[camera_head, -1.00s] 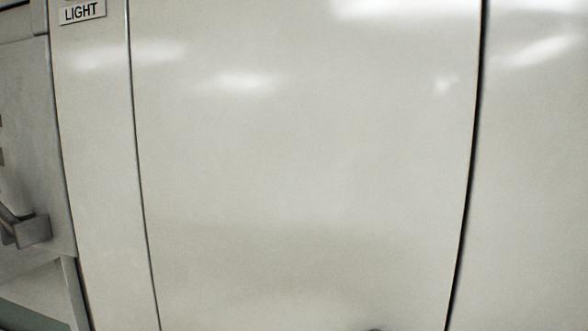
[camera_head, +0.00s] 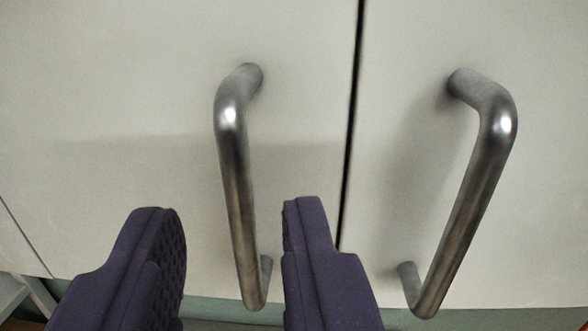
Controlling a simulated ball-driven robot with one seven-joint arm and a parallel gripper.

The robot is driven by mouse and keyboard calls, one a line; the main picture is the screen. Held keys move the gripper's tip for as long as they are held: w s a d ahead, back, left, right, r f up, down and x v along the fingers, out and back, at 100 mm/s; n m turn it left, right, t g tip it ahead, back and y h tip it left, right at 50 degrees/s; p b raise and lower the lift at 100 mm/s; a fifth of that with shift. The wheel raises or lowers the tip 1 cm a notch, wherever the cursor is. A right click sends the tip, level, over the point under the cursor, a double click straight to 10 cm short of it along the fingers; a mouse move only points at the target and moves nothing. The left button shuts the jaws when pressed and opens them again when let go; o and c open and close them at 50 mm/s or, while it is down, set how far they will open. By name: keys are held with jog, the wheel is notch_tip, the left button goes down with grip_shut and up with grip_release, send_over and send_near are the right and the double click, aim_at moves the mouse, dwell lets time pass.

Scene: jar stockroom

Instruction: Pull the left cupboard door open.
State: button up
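The left cupboard door (camera_head: 120,90) is a plain cream panel and is shut. Its handle (camera_head: 237,180) is a steel bar standing upright near the door's right edge. My gripper (camera_head: 230,215) shows at the bottom with two dark purple fingers. It is open, with one finger to the left of the left handle and one to its right. The handle shows between the fingers, with a gap on the left; whether the right finger touches it I cannot tell.
The right cupboard door (camera_head: 530,200) is also shut, with a matching steel handle (camera_head: 465,200) to the right of my gripper. A dark narrow gap (camera_head: 352,110) runs between the doors. A greenish strip (camera_head: 455,320) shows below them.

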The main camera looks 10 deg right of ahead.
aim_at(237, 180)
jog(key=w, duration=0.6)
jog(key=shift+w+d, duration=0.1)
jog(key=shift+d, duration=0.25)
grip_shut()
